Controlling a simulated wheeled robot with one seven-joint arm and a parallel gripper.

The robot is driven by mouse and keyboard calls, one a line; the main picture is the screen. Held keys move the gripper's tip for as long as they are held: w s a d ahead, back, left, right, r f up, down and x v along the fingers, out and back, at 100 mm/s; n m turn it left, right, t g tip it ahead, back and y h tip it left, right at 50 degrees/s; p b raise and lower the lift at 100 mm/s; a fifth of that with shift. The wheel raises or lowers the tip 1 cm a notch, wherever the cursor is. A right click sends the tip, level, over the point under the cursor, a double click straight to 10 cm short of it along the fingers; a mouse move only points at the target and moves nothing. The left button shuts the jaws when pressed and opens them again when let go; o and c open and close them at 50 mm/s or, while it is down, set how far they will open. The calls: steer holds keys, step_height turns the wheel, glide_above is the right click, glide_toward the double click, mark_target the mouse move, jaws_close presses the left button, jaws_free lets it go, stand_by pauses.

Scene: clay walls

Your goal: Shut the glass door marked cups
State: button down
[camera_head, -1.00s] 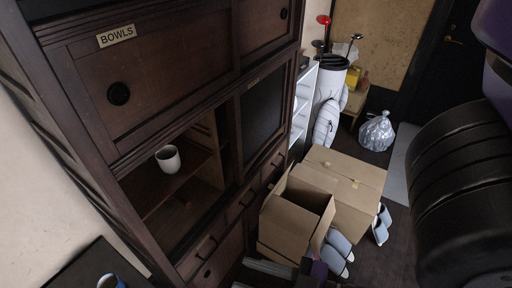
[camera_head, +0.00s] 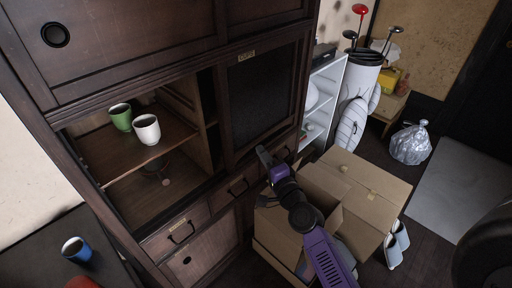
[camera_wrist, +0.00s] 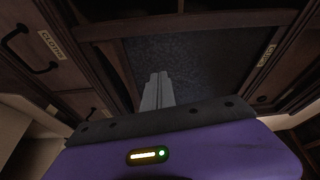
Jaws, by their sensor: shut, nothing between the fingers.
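The glass door (camera_head: 266,95), with dark glass in a brown wooden frame and a small tag (camera_head: 246,55) on its top rail, stands at the right side of the cabinet's middle opening. The left part of that opening is uncovered. In the wrist view the dark glass (camera_wrist: 205,65) fills the middle, with a CUPS tag (camera_wrist: 267,56) on the frame at right. My gripper (camera_head: 263,153) is shut and empty, near the door's lower edge. Its fingers show in the wrist view (camera_wrist: 157,88) before the glass; I cannot tell whether they touch it.
A green cup (camera_head: 121,117) and a white cup (camera_head: 147,129) stand on the open shelf. Drawers (camera_head: 181,232) lie below. An open cardboard box (camera_head: 283,226) and a closed one (camera_head: 362,190) stand close to my arm. A blue cup (camera_head: 76,249) is at lower left.

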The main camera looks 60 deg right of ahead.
mark_target(235, 138)
steer(key=shift+m+y, duration=0.4)
steer(key=shift+m, duration=0.2)
steer(key=x, duration=0.6)
steer(key=f+x, duration=0.1)
steer(key=x, duration=0.2)
steer(key=shift+w+p, duration=0.25)
steer(key=shift+p, duration=0.15)
steer(key=a+p, duration=0.1)
steer(key=w+a, duration=0.1)
steer(key=a, duration=0.1)
steer(key=shift+p, duration=0.35)
steer(key=shift+w+a+f, duration=0.1)
steer(key=shift+w+a, duration=0.05)
steer(key=shift+a, duration=0.3)
